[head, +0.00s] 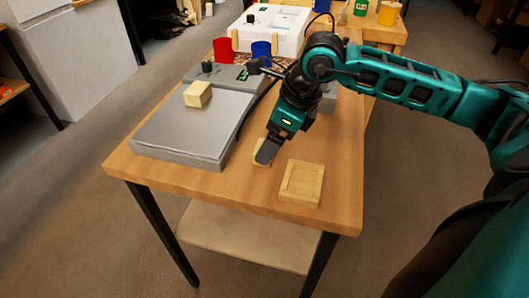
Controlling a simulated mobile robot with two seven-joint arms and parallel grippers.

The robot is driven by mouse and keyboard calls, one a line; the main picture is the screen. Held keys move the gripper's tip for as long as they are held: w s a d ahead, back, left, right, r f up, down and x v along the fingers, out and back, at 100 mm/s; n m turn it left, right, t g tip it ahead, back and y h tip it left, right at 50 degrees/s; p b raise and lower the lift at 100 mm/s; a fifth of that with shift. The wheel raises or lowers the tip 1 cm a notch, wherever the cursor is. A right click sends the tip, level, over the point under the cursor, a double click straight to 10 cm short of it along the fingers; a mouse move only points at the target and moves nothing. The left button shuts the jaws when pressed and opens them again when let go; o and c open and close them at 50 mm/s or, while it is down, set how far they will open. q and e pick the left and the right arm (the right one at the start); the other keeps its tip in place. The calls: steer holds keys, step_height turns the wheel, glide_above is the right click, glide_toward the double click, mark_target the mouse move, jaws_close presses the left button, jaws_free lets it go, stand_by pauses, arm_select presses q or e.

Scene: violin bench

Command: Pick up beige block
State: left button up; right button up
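A beige block (198,94) sits on top of the flat grey slab of a bench device (180,140), left of my arm. A second beige piece (258,147) lies on the wooden table, partly hidden behind the fingers of my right gripper (267,152). That gripper points down at the table, close to this second piece; whether it touches or grips it is not clear. The fingers overlap in this view, so their gap is hidden. A square beige tray (302,183) with a raised rim lies to the right of the gripper. My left gripper is not in view.
Behind the arm stand a red cup (223,50), a blue cup (261,51) and a white box device (275,25). The table's (225,190) front strip is clear. A dark cable runs beside the grey device.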

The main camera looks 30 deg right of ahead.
steer(key=x, duration=0.2)
steer(key=shift+w+f, duration=0.1)
steer(key=shift+f, duration=0.2)
steer(key=c, duration=1.1)
steer(key=shift+r, duration=0.1)
steer(key=shift+c, duration=0.2)
